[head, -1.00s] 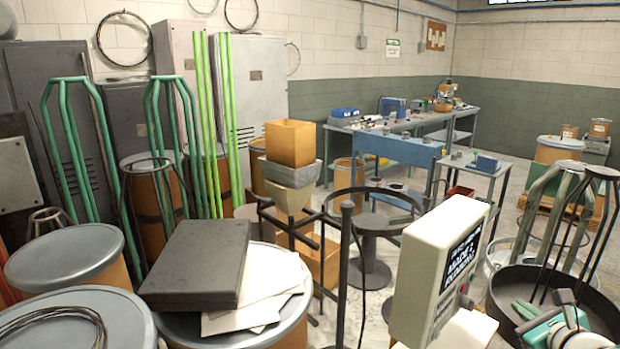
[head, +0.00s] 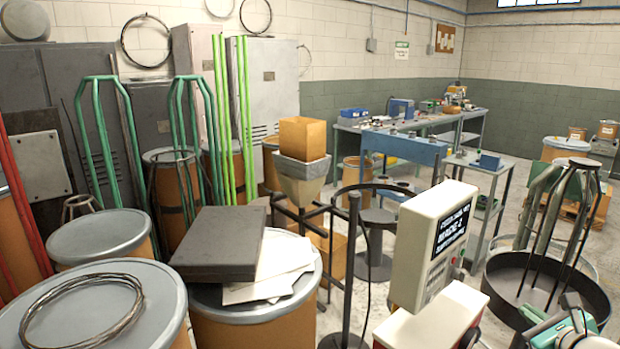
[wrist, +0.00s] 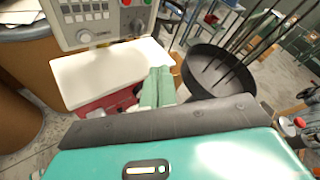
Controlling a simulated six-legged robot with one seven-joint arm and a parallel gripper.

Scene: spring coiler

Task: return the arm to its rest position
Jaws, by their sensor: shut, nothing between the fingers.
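My gripper (wrist: 157,88) shows in the wrist view as two pale green fingers pressed together, with nothing between them. The fingers point away from the camera over the edge of a white-topped red machine (wrist: 110,75); I cannot tell whether they touch it. The teal wrist housing with a lit strip fills the bottom of that view.
A beige control box (head: 432,245) stands close, left of my arm. The black pan (head: 505,300) with upright rods is beside the arm. Metal-lidded drums (head: 95,235) and a dark flat case (head: 220,243) crowd the left. Open floor shows beyond, near the workbench (head: 430,122).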

